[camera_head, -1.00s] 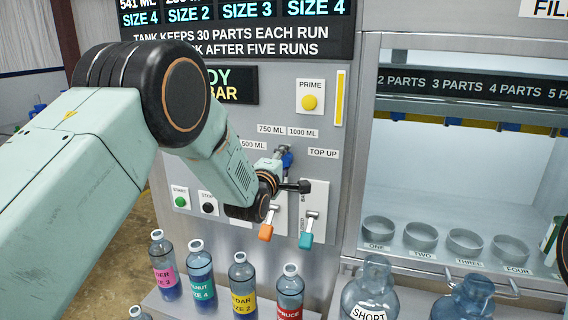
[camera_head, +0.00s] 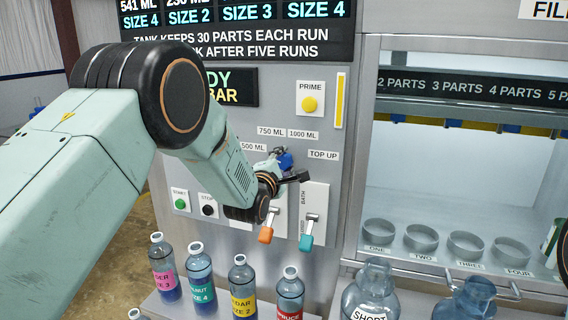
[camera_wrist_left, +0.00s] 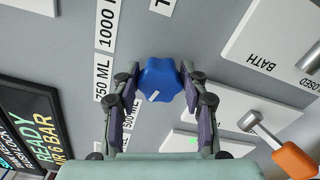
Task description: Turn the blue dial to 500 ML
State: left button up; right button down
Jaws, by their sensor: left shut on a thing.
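The blue dial (camera_head: 285,160) is on the grey machine panel, below the 750 ML (camera_head: 270,131) and 1000 ML (camera_head: 303,134) labels and right of the 500 ML label (camera_head: 253,147). My left gripper (camera_wrist_left: 161,92) is shut on the dial (camera_wrist_left: 160,78), one finger on each side of it, in the left wrist view. A white mark on the dial's face points down and slightly left there, roughly toward the side of the partly hidden 500 ML label (camera_wrist_left: 128,122). In the head view my left wrist covers part of the panel below the dial. My right gripper is not visible.
Below the dial are an orange-handled lever (camera_head: 266,235) and a teal-handled lever (camera_head: 306,241). A green START button (camera_head: 181,204) and a black STOP button (camera_head: 208,210) are to the left. Several labelled bottles stand on the ledge below.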

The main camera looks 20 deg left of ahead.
pick_arm(q)
jog(key=shift+a, duration=0.1)
jog(key=o, duration=1.1)
jog(key=shift+o, duration=0.3)
jog(key=s, duration=1.2)
jog(key=shift+a, duration=0.15)
